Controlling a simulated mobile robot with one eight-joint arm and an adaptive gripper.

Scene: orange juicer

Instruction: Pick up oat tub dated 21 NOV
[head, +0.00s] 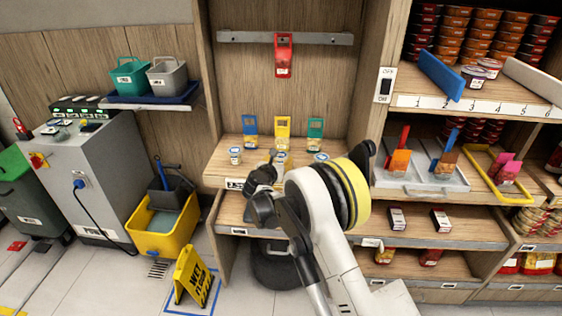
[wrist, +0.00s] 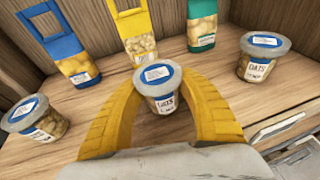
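Three clear oat tubs with pale lids and blue-and-white labels stand on the wooden shelf. The middle oat tub (wrist: 163,95) is between the two yellow fingers of my gripper (wrist: 160,88). The fingertips lie close along both its sides; I cannot tell whether they press on it. It looks upright and in line with the others. The left oat tub (wrist: 36,122) and right oat tub (wrist: 262,58) stand apart from the gripper. "OATS" reads on the middle and right labels, but the small dates are not legible. In the head view, my arm partly hides this shelf.
Behind the tubs stand a blue-topped packet (wrist: 72,58), a yellow-topped packet (wrist: 138,38) and a green-topped packet (wrist: 201,25). The shelf has wooden side walls. A yellow mop bucket (head: 165,222) and a wet-floor sign (head: 193,276) stand on the floor at left.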

